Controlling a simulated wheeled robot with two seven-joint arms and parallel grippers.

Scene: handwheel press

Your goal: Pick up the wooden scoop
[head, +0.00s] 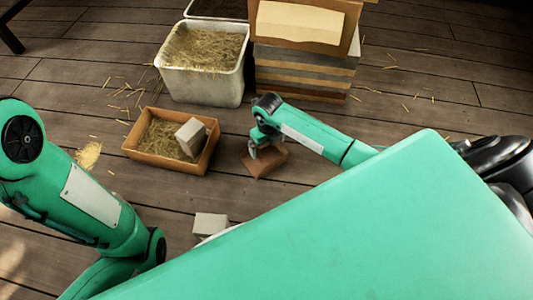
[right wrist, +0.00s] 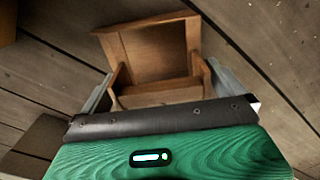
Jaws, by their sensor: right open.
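The wooden scoop (head: 265,163) is a brown, open box-like piece on the deck, right of the straw-filled wooden box. My right gripper (head: 257,146) is right above it, pointing down. In the right wrist view the scoop (right wrist: 152,52) shows its hollow and raised walls, its near part lying between the two fingers of the open gripper (right wrist: 166,88). The fingers stand apart at either side; I cannot tell whether they touch it. My left arm comes in at the left, but its gripper is out of view.
A wooden box (head: 141,158) holds straw and a grey block (head: 191,137). Behind are a white tub (head: 205,88) of straw and a layered wooden stack (head: 302,75). Another pale block (head: 210,223) is nearer me. Loose straw lies on the deck; my green body hides the lower right.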

